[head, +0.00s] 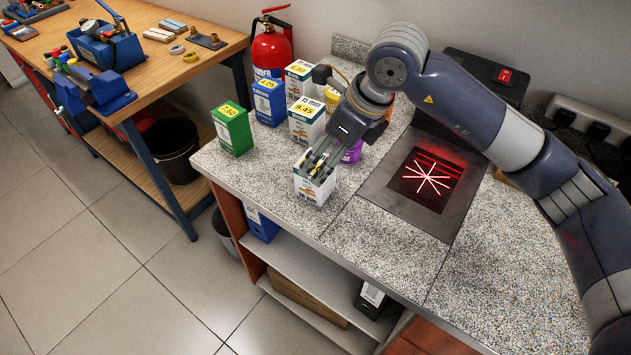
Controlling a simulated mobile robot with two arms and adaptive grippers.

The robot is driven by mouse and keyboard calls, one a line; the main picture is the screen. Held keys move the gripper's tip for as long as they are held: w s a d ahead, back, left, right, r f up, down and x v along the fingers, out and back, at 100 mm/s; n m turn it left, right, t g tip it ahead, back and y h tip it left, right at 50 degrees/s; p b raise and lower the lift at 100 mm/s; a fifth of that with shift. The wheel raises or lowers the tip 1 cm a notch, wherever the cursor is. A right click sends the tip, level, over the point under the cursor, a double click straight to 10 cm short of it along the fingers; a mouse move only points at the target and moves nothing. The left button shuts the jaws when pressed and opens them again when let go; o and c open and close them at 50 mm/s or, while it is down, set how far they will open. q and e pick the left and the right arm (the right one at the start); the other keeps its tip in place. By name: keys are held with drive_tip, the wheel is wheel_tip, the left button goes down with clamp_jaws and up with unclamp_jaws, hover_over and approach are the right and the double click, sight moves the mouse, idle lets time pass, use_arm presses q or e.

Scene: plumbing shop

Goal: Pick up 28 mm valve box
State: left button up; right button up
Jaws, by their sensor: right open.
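Several price-tagged boxes stand upright on the speckled counter (420,285). My right gripper (318,168) is open, its fingers at the top of the front white box (312,190); whether they straddle it or only hang over it I cannot tell. Behind stand a white box tagged 9.45 (304,122), another white box (298,78), a blue box tagged 4.05 (268,100) and a green box tagged 7.60 (231,130). The size print is too small to read, so I cannot tell which is the 28 mm valve box. My left gripper is not in view.
A purple item (352,152) and a yellow box (332,98) are partly hidden behind my right gripper. A scanner with red lines (428,180) is set in the counter to the right. A red fire extinguisher (271,50) stands behind. The counter's front right is clear.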

sight(319, 164)
drive_tip(key=p+x, duration=0.1)
drive_tip(key=x, duration=0.3)
drive_tip(key=shift+w+a+f, duration=0.1)
drive_tip(key=shift+f, duration=0.05)
drive_tip(key=shift+a+f, duration=0.15)
drive_tip(key=shift+f, duration=0.05)
drive_tip(key=p+x, duration=0.2)
drive_tip(key=x, duration=0.2)
drive_tip(key=shift+w+a+f, duration=0.2)
drive_tip(key=shift+w, duration=0.05)
drive_tip(key=shift+f, duration=0.2)
drive_tip(key=shift+r, duration=0.1)
drive_tip(key=c, duration=1.5)
